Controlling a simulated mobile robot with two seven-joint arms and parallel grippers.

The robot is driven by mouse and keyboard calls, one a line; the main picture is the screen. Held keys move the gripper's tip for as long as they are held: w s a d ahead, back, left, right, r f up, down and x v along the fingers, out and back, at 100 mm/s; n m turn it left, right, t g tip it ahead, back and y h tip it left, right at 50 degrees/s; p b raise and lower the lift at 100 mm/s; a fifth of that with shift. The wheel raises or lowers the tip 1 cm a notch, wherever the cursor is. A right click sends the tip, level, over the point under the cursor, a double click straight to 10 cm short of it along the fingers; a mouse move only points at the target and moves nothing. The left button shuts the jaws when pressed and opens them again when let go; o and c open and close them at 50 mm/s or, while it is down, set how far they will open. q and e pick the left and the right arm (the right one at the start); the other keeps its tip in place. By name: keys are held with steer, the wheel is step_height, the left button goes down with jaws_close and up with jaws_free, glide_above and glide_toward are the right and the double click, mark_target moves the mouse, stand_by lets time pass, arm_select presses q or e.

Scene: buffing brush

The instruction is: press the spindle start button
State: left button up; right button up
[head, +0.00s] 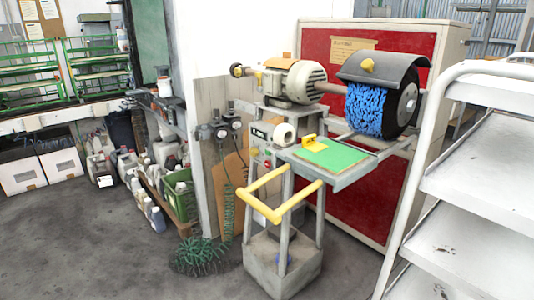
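The buffing machine stands mid-right, with a cream motor (296,82) on top and a spindle (330,88) running right to a blue brush (367,108) under a dark grey hood (385,68). A grey control box (261,152) is on the machine's front left, below the motor. It carries small marks and what looks like a small red button, too small to tell which one starts the spindle. Neither of my grippers is in view.
A work shelf with a green pad (335,153) and a yellow block (314,143) juts from the machine. A yellow handlebar (278,202) stands before it. White metal steps (480,180) are close on the right. Bottles and crates line the left; the floor (90,250) front left is clear.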

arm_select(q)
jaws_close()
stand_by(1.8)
